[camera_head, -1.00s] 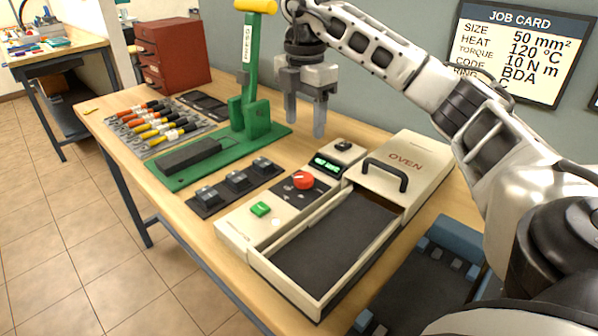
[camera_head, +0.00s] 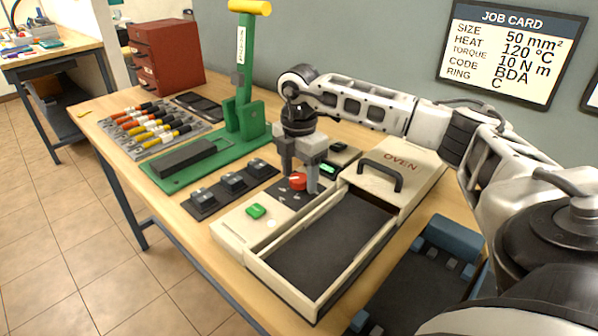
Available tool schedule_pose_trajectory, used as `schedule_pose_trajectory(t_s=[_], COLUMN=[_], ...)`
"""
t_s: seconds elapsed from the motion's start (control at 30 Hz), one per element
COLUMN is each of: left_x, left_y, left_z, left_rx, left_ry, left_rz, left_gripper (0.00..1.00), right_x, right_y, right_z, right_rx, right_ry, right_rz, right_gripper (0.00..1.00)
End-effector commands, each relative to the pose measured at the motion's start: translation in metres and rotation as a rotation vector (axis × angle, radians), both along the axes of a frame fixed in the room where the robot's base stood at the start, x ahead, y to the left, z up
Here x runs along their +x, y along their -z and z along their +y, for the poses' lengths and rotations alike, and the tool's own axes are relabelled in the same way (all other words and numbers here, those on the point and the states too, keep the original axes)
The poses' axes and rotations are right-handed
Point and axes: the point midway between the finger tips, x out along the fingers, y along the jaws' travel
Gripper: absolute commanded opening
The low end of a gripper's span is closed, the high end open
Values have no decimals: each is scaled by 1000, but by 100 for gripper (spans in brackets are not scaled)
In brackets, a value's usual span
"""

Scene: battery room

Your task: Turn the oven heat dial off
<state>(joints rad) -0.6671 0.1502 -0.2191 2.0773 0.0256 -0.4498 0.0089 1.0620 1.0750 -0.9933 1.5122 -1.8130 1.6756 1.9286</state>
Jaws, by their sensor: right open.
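The oven (camera_head: 402,157) is a cream box on the wooden bench, with a black handle on its lid and an open tray in front. Its red heat dial (camera_head: 297,181) sits on a dark control panel, beside a green button (camera_head: 256,211) and a lit green display (camera_head: 328,168). My right gripper (camera_head: 300,180) points down over the panel. Its two fingers are apart, one on each side of the red dial. I cannot tell whether they touch it. The dial's pointer is too small to read clearly. My left gripper is not in view.
A green press (camera_head: 245,120) with a yellow handle stands left of the oven. Dark dies (camera_head: 232,183) and several coloured-handled tools (camera_head: 150,127) lie on the bench. A red cabinet (camera_head: 168,55) stands at the back left. A job card (camera_head: 513,50) hangs on the wall.

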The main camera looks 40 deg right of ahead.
Motion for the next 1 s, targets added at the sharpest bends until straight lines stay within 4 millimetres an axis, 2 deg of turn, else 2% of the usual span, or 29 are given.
schedule_pose_trajectory(t_s=[0.03, 0.2, 0.63, 1.0], left_x=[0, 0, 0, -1], left_y=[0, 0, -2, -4], left_z=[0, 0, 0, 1], left_rx=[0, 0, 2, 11], left_ry=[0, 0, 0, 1], left_rz=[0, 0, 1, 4], left_gripper=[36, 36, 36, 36], right_x=[0, 0, 0, 0], right_y=[0, 0, -1, -2], right_z=[0, 0, 0, 0], right_rx=[0, 0, 1, 2], right_ry=[0, 0, -68, -356], right_rz=[0, 0, 0, 0], right_gripper=[59, 14, 14, 14])
